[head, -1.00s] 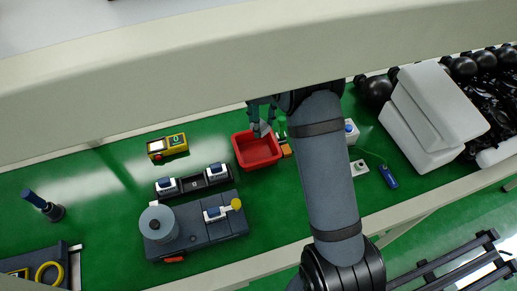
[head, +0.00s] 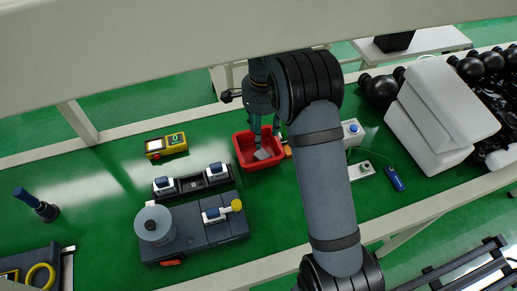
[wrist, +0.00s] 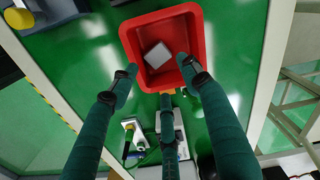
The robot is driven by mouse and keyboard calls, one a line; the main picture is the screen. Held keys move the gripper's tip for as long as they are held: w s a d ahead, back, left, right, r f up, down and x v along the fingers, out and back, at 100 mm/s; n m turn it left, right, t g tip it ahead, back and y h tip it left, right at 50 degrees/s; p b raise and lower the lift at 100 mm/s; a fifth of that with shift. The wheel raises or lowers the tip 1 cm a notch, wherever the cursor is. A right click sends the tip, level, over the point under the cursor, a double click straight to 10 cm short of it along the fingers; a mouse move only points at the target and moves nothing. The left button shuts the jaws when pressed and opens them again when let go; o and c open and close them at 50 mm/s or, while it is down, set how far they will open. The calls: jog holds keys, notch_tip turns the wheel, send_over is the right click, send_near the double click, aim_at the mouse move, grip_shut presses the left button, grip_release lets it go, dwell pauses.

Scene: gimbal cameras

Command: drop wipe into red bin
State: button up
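The red bin (head: 241,153) stands on the green tabletop near the middle of the head view; it also shows in the wrist view (wrist: 196,30). The wipe (head: 262,154) is a small pale grey square inside the bin. In the wrist view the wipe (wrist: 157,55) lies tilted within the bin's walls, with no finger touching it. My gripper (head: 265,135) is above the bin, pointing down. In the wrist view my gripper (wrist: 158,75) has its dark green fingers spread apart and empty, near the bin's lower edge.
A yellow device (head: 166,145) and a grey fixture block (head: 205,230) are left of the bin. A small orange block touches or nearly touches its right side. White foam blocks (head: 435,115) and black round parts are at right.

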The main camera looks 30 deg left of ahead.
jog(key=shift+o, duration=1)
notch_tip(320, 180, up, 12)
notch_tip(320, 180, down, 12)
notch_tip(320, 180, up, 5)
jog(key=p, duration=0.4)
jog(key=shift+r, duration=0.1)
dwell(0.4)
